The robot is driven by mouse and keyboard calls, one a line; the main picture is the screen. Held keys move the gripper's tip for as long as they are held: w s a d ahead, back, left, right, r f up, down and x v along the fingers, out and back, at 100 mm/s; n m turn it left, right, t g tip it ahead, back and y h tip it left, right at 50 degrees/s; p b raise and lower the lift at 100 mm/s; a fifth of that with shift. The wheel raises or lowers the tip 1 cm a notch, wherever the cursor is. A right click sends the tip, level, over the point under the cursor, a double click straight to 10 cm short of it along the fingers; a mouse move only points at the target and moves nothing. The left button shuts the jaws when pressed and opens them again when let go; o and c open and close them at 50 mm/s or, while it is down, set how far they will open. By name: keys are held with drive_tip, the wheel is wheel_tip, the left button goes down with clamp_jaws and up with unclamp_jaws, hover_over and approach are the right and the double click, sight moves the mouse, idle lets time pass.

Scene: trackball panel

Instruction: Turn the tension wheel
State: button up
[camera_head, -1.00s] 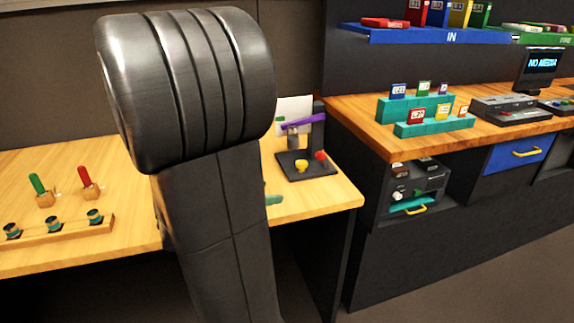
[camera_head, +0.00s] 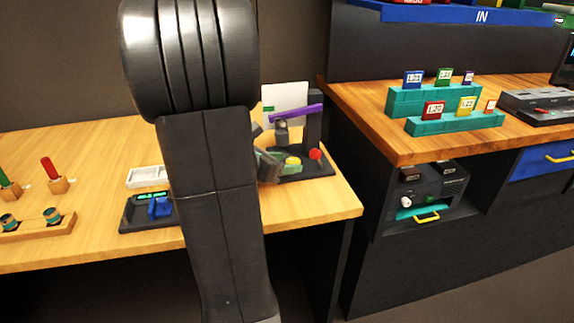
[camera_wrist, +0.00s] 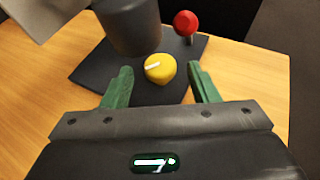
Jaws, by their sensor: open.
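A yellow knob with a white mark, likely the tension wheel (camera_wrist: 160,69), sits on the black base (camera_wrist: 90,73) of a small machine. In the head view the yellow knob (camera_head: 292,161) is at the front of that machine, right of my arm. My gripper (camera_wrist: 160,80) is open, its two green fingers spread left and right of the knob in the wrist view. I see no finger touching it. In the head view my gripper (camera_head: 268,166) is partly hidden behind my arm, just left of the knob.
A red ball (camera_wrist: 186,22) on a short post stands behind and right of the knob. A grey cylinder (camera_wrist: 133,25) stands behind and left. A purple bar (camera_head: 297,116) crosses above. The wooden table (camera_head: 318,200) is bare in front of the machine.

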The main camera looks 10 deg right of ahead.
drive_tip(key=shift+w+d+f, duration=0.25)
drive_tip(key=shift+d, duration=0.3)
drive_tip(key=shift+c, duration=0.4)
drive_tip(key=c, duration=0.9)
drive_tip(key=shift+o, duration=0.2)
